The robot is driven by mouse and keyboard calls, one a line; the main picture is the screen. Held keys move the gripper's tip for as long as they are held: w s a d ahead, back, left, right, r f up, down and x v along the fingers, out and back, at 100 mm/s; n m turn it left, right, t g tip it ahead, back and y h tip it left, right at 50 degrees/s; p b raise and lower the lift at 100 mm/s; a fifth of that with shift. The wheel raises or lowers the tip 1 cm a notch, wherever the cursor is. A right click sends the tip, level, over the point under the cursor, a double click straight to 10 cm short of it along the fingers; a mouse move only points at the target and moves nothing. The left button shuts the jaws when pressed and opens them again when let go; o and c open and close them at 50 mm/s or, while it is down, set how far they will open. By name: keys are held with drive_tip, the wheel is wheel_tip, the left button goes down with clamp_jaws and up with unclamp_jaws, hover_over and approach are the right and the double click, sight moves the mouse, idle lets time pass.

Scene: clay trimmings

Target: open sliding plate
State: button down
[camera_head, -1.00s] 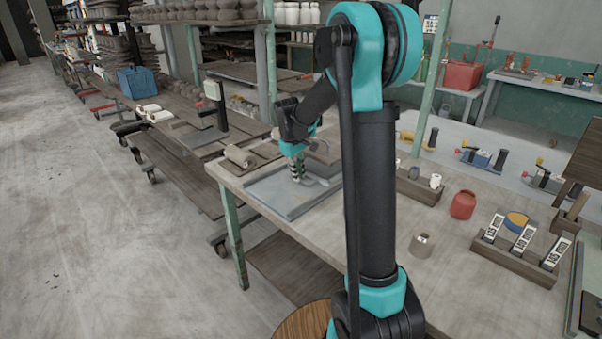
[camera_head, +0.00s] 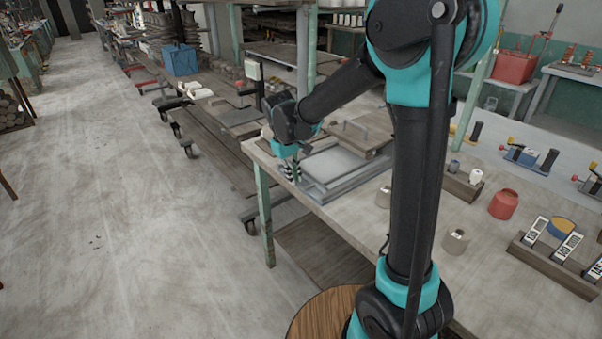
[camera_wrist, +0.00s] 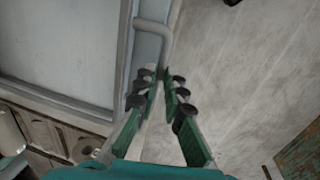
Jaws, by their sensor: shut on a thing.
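The grey sliding plate (camera_head: 337,164) lies flat in a grey tray-like frame (camera_head: 347,188) on the table. In the wrist view the plate (camera_wrist: 62,50) fills the upper left, with a bent grey bar handle (camera_wrist: 153,27) along its edge. My gripper (camera_head: 292,178) is at the left end of the frame, close to the table edge. In the wrist view the fingers (camera_wrist: 159,93) are close together around the lower end of the handle. The exact contact is partly hidden by the finger pads.
The wooden table (camera_head: 408,215) carries a red jar (camera_head: 503,204), small pots and a label rack (camera_head: 545,265) to the right. A wooden board (camera_head: 362,135) lies behind the plate. A low shelf cart (camera_head: 215,135) stands at left. The floor (camera_head: 120,220) is open.

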drive_tip(key=shift+a, duration=0.1)
drive_tip(key=c, duration=1.6)
unclamp_jaws()
drive_tip(key=shift+r, duration=0.1)
wheel_tip(320, 180, up, 12)
drive_tip(key=s+a, duration=0.1)
drive_tip(key=shift+s+a+f, duration=0.2)
drive_tip(key=shift+a, duration=0.2)
